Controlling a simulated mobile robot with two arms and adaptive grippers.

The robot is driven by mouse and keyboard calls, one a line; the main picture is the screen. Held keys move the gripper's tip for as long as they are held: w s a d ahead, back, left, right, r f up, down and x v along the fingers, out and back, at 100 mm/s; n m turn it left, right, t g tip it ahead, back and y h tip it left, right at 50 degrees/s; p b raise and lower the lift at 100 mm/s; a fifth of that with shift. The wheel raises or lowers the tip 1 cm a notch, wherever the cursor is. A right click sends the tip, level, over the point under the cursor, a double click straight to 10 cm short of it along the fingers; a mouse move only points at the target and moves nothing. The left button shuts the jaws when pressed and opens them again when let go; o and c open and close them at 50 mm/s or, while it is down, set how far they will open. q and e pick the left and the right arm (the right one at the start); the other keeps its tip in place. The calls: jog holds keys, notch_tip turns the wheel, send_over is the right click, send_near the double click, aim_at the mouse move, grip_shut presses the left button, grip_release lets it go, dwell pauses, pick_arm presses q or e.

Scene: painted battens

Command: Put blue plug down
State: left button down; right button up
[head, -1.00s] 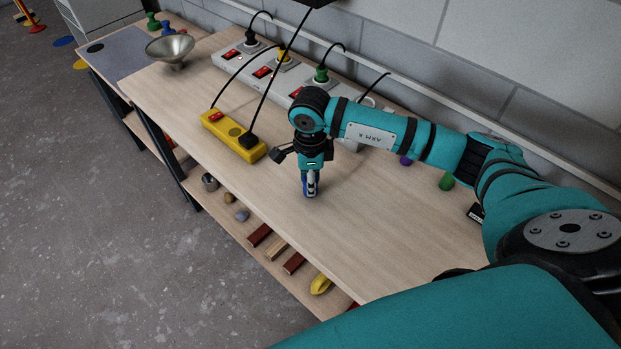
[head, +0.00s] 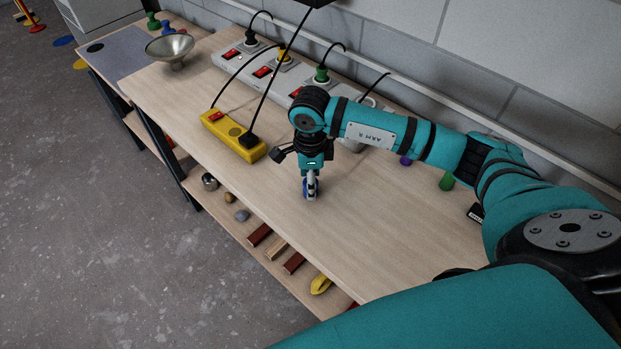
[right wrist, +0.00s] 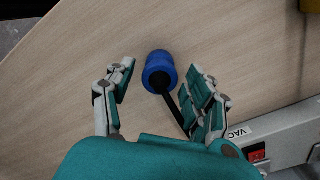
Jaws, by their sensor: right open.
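The blue plug (right wrist: 160,68) stands on the wooden table top, between the parted fingers of my right gripper (right wrist: 163,92) in the right wrist view. A gap shows on its left side, and the right finger is close by it. Its black cable runs back from it past the right finger. In the head view my right gripper (head: 311,188) points straight down near the table's front edge, and only a little of the blue plug (head: 307,190) shows behind the fingers. My left gripper is not in view.
A yellow power block (head: 228,135) with a black plug lies left of my right gripper. A grey power strip (head: 268,72) with several plugs runs along the wall. A metal bowl (head: 170,50) stands far left. The table's right front part is clear.

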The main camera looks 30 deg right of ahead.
jog(key=shift+w+r+b, duration=0.15)
jog(key=shift+r+b, duration=0.65)
jog(key=shift+r, duration=0.1)
pick_arm(q)
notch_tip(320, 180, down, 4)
jog(key=b, duration=0.3)
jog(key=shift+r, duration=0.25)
pick_arm(e)
notch_tip(320, 180, up, 11)
jog(key=shift+f, duration=0.2)
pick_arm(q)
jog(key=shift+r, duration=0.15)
pick_arm(e)
jog(key=shift+r, duration=0.1)
